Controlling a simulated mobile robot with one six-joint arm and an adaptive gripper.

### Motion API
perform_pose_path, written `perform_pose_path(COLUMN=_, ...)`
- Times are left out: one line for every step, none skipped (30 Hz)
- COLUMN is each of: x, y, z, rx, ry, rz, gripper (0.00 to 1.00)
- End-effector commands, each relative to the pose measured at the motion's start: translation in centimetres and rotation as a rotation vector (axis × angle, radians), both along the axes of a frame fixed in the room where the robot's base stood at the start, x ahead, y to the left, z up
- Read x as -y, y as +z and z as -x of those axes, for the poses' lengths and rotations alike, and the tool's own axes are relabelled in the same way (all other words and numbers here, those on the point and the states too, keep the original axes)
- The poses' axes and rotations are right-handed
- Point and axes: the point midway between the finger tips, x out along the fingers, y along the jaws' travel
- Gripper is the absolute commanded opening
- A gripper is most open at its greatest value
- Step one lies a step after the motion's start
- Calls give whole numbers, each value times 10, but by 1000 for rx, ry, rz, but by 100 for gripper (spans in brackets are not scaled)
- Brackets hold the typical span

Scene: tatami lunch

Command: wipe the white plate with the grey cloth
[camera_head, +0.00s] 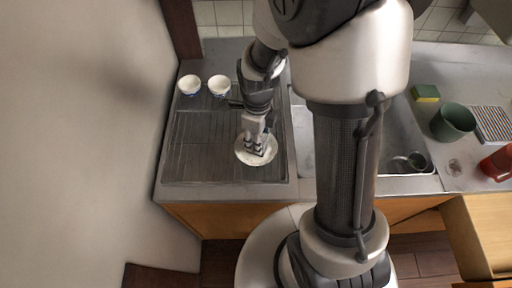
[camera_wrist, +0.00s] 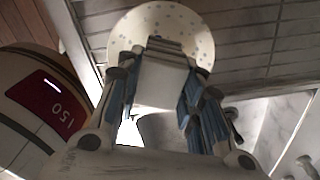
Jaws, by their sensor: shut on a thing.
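The white plate (camera_head: 271,152) lies on the ribbed steel drainboard, near its front right. In the wrist view the plate (camera_wrist: 170,18) shows small speckles and lies just past my fingertips. My gripper (camera_head: 255,147) points down over the plate; in the wrist view my gripper (camera_wrist: 166,66) is shut on a pale block-like piece, which looks like the folded grey cloth (camera_wrist: 163,78). The cloth covers part of the plate there. In the head view the cloth is hard to make out among the fingers. I cannot tell whether it touches the plate.
Two white and blue cups (camera_head: 189,84) stand at the drainboard's back left. The sink (camera_head: 300,140) is to the right, partly behind my arm. Farther right are a green sponge (camera_head: 425,93), a green bowl (camera_head: 453,122) and a red item (camera_head: 497,163). The drainboard's left (camera_head: 195,145) is clear.

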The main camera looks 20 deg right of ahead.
Motion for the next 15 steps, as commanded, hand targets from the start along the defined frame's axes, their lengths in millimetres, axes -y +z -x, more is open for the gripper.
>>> perform_pose_path(x=0, y=-1, z=1, rx=-4, ry=-64, rz=-1, gripper=15)
perform_pose_path(x=1, y=-1, z=2, rx=-3, ry=-100, rz=-1, gripper=15)
perform_pose_path(x=1, y=-1, z=2, rx=-4, ry=-139, rz=0, gripper=15)
perform_pose_path(x=1, y=-1, z=2, rx=-4, ry=-162, rz=0, gripper=15)
perform_pose_path(x=1, y=-1, z=2, rx=-4, ry=-179, rz=0, gripper=15)
perform_pose_path(x=1, y=-2, z=2, rx=-4, ry=-195, rz=0, gripper=15)
perform_pose_path(x=1, y=-2, z=2, rx=-4, ry=-201, rz=0, gripper=15)
perform_pose_path(x=1, y=-2, z=2, rx=-4, ry=-204, rz=0, gripper=15)
perform_pose_path(x=1, y=-2, z=2, rx=-4, ry=-205, rz=0, gripper=15)
perform_pose_path(x=1, y=-2, z=2, rx=-4, ry=-204, rz=0, gripper=15)
perform_pose_path(x=1, y=-2, z=2, rx=-4, ry=-204, rz=0, gripper=15)
perform_pose_path(x=1, y=-2, z=2, rx=-5, ry=-203, rz=1, gripper=15)
perform_pose_path(x=1, y=-2, z=2, rx=-5, ry=-203, rz=1, gripper=15)
perform_pose_path(x=1, y=-2, z=2, rx=-5, ry=-202, rz=1, gripper=15)
perform_pose_path(x=1, y=-2, z=3, rx=-5, ry=-202, rz=0, gripper=15)
